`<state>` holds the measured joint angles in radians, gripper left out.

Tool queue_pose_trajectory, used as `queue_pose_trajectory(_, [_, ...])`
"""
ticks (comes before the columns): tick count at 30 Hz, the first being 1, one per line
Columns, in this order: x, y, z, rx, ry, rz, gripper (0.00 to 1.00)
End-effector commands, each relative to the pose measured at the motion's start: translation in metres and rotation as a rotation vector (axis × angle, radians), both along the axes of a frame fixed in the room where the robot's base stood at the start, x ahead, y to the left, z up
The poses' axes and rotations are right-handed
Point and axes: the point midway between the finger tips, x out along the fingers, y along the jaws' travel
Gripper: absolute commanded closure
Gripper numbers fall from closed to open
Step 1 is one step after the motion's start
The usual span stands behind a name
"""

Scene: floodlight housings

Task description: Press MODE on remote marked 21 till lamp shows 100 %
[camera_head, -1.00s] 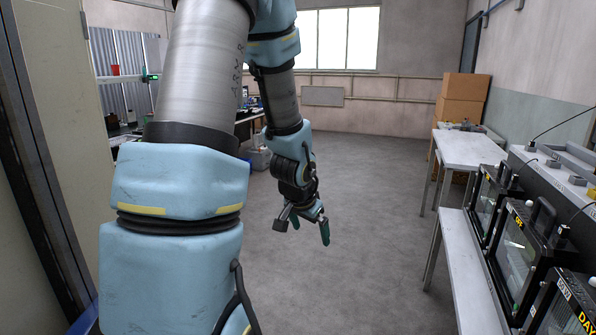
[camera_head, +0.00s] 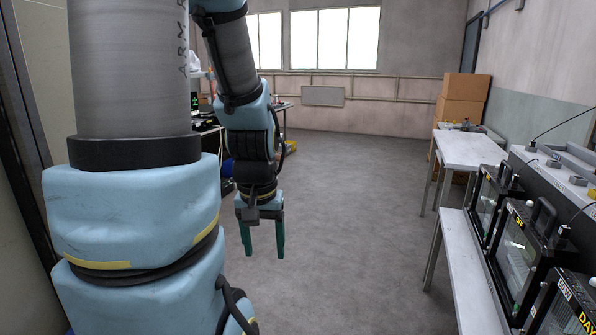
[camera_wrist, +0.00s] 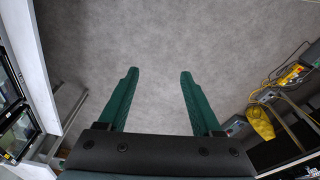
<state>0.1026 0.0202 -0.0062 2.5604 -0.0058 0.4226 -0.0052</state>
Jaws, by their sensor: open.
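My gripper (camera_head: 262,240) hangs over the bare floor left of the middle in the head view, with its fingers pointing down. In the wrist view its two green fingers (camera_wrist: 158,75) are apart with only grey floor between them. The floodlight housings (camera_head: 518,245) stand in a row at the right in the head view, with dark frames, glass fronts and yellow lettering. Small dark items with thin antennas or cables (camera_head: 532,146) sit on and behind the housings. I cannot make out a number 21, a MODE button or a lamp reading.
A long pale bench (camera_head: 462,265) runs along the right below the housings. A white table (camera_head: 470,150) and stacked cardboard boxes (camera_head: 463,97) stand behind it. A yellow item (camera_wrist: 260,122) and cluttered equipment lie at the right in the wrist view. The middle floor is clear.

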Motion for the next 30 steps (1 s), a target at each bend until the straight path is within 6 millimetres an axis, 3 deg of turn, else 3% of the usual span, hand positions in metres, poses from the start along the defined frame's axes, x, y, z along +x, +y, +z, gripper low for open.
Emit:
queue_pose_trajectory(2, [0.0002,-0.0001,0.0,0.0,0.0,-0.001,0.44])
queue_pose_trajectory(17, [0.0004,0.0,0.0,0.0,-0.001,-0.001,1.0])
queue_pose_trajectory(30, [0.0004,0.0,0.0,0.0,-0.001,-0.001,1.0])
